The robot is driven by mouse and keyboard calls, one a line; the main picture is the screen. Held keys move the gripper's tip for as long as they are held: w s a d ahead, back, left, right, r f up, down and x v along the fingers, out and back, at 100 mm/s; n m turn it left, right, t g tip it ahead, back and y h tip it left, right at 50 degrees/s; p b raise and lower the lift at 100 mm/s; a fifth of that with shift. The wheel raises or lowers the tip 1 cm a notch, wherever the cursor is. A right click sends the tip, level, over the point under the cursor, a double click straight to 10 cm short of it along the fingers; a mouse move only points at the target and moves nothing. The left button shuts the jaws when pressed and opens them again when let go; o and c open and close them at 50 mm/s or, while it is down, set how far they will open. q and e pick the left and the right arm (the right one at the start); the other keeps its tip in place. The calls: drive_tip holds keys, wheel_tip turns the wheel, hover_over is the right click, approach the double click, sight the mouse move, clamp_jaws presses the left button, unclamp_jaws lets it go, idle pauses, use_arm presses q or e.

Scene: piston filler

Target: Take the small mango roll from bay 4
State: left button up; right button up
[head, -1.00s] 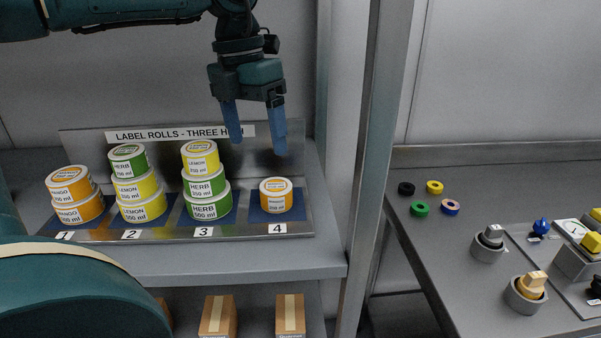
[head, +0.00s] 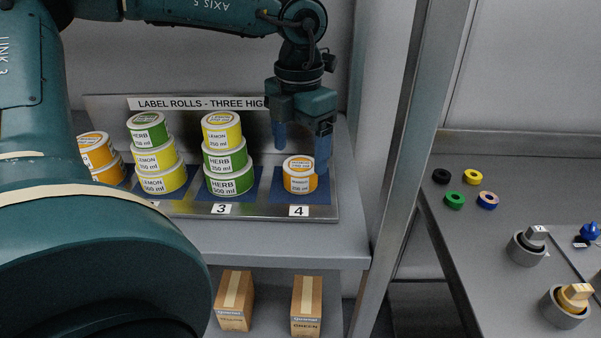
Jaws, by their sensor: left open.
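The small mango roll (head: 299,175), orange and white, stands alone on the blue pad of bay 4 (head: 322,198), above the label 4. My left gripper (head: 301,160) points down over bay 4 with its blue fingers apart. One fingertip shows at the roll's upper left and the other overlaps the roll's right edge in the picture. I cannot tell whether either finger touches the roll. My right gripper is not in view.
Bay 3 holds a stack of two green herb rolls (head: 230,184) and a lemon roll (head: 222,130). Lemon and herb rolls (head: 163,181) stand left of it, then mango rolls (head: 96,150). A grey upright post (head: 408,150) stands right of the rack.

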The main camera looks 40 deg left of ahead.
sight(301, 164)
use_arm(q)
drive_tip(key=shift+d+f, duration=0.1)
drive_tip(key=shift+f, duration=1.9)
drive_tip(key=shift+c, duration=0.6)
drive_tip(key=c, duration=1)
drive_tip(key=shift+r, duration=0.1)
